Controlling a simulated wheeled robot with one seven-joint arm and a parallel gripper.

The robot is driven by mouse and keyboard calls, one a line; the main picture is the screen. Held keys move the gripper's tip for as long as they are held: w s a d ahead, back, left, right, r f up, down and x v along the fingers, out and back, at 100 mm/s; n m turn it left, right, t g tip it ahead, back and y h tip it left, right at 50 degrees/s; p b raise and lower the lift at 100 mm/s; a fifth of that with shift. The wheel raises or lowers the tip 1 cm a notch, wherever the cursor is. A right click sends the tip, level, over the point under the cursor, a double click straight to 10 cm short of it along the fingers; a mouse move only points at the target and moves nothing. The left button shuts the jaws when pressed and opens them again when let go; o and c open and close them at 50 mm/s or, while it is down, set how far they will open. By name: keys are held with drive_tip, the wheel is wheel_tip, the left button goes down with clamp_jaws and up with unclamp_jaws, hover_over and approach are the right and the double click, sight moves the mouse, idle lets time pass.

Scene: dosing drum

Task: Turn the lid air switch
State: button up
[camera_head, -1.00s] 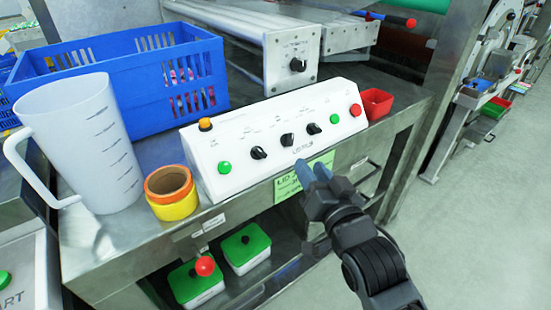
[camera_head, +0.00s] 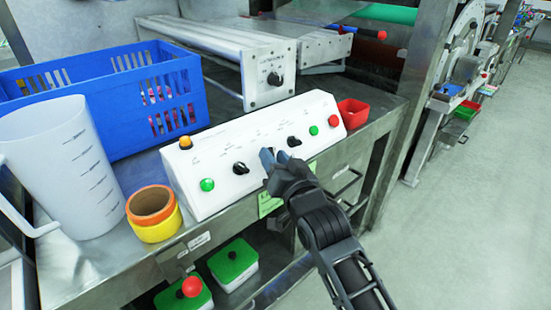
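The white sloped control panel (camera_head: 222,192) stands on the metal bench. It has a row of black rotary switches: a left switch (camera_head: 240,168), a right switch (camera_head: 294,141), and a middle one now mostly hidden behind my gripper. The switch labels are too small to read. My gripper (camera_head: 268,157), dark with blue fingertips, is at the panel's front face at the middle switch. The fingertips are close together; I cannot tell whether they touch or grip the switch.
The panel also carries an orange button (camera_head: 185,142), a green button (camera_head: 207,185), another green button (camera_head: 313,130) and a red button (camera_head: 334,120). A red bin (camera_head: 354,113), blue crate (camera_head: 100,92), measuring jug (camera_head: 62,165) and tape rolls (camera_head: 152,213) stand around it.

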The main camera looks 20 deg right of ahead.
clamp_jaws()
drive_tip(key=shift+d+f+n+y+b, duration=0.1)
drive_tip(key=shift+f+n+y+b, duration=0.3)
drive_tip(key=shift+b, duration=0.7)
drive_tip(key=n+g+y+b, duration=0.1)
drive_tip(key=n+y+b, duration=0.2)
drive_tip(key=n+b, duration=0.2)
drive_tip(key=n+g+y+b, duration=0.1)
drive_tip(key=n+y+b, duration=0.2)
drive_tip(key=b, duration=0.7)
drive_tip(key=d+n+g+y+b, duration=0.1)
drive_tip(key=n+y+b, duration=0.2)
drive_tip(key=n+b, duration=0.4)
drive_tip(key=shift+w+d+r+n+y+b, duration=0.1)
drive_tip(key=shift+w+r+n+y+b, duration=0.15)
drive_tip(key=shift+r+n+y+b, duration=0.25)
drive_tip(key=shift+f+g, duration=0.15)
drive_tip(key=shift+g, duration=0.15)
